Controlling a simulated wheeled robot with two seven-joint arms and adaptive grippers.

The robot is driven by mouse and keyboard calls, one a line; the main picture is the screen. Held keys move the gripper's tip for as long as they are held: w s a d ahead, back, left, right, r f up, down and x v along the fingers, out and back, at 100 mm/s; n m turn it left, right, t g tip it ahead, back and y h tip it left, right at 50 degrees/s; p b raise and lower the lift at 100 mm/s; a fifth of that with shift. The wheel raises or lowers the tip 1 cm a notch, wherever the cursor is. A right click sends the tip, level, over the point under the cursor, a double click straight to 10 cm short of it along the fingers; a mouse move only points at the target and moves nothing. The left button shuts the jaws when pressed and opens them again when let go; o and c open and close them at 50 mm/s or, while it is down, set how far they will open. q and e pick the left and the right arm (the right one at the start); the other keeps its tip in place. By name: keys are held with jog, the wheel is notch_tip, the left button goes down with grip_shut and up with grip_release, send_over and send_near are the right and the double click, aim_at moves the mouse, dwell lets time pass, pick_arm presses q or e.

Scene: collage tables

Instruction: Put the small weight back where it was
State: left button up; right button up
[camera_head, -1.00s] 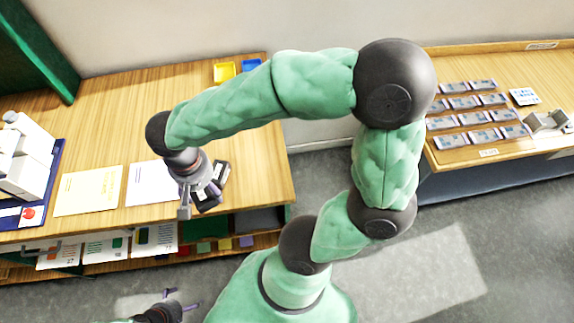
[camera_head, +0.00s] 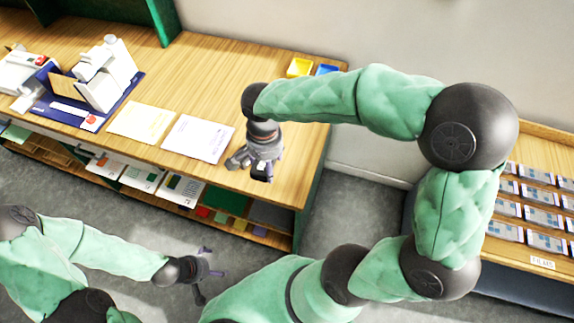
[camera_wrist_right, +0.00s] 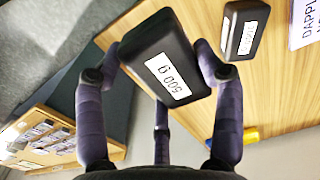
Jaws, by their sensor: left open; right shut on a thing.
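A black block-shaped weight labelled "500 g" (camera_wrist_right: 166,55) is held between the fingers of my right gripper in the right wrist view. In the head view my right gripper (camera_head: 256,168) is over the right end of the wooden table, near its front edge, and largely hides what it holds. A second black weight (camera_wrist_right: 245,30) with a white label too blurred to read lies on the table beyond the held one. My left gripper (camera_head: 203,277) is open and empty, low over the floor in front of the table.
The wooden table (camera_head: 215,85) bears a white instrument (camera_head: 105,75) on a blue mat, a yellow sheet (camera_head: 142,121), a white sheet (camera_head: 198,138), a yellow tray (camera_head: 300,67) and a blue tray (camera_head: 327,70). Another table (camera_head: 545,140) with several grey packs stands right.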

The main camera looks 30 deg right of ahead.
jog(key=b, duration=0.2)
send_over(286, 170)
jog(key=f, duration=0.6)
jog(key=shift+a+f, duration=0.2)
jog(key=shift+w+d+f+b, duration=0.15)
jog(key=shift+f+b, duration=0.2)
jog(key=shift+f, duration=0.6)
jog(key=shift+s+d+f+b, duration=0.1)
jog(key=shift+f+b, duration=0.2)
jog(key=shift+f, duration=0.6)
jog(key=shift+f, duration=0.1)
jog(key=o, duration=1.6)
jog(key=shift+o, duration=0.2)
notch_tip(286, 170, up, 12)
jog(key=p, duration=0.3)
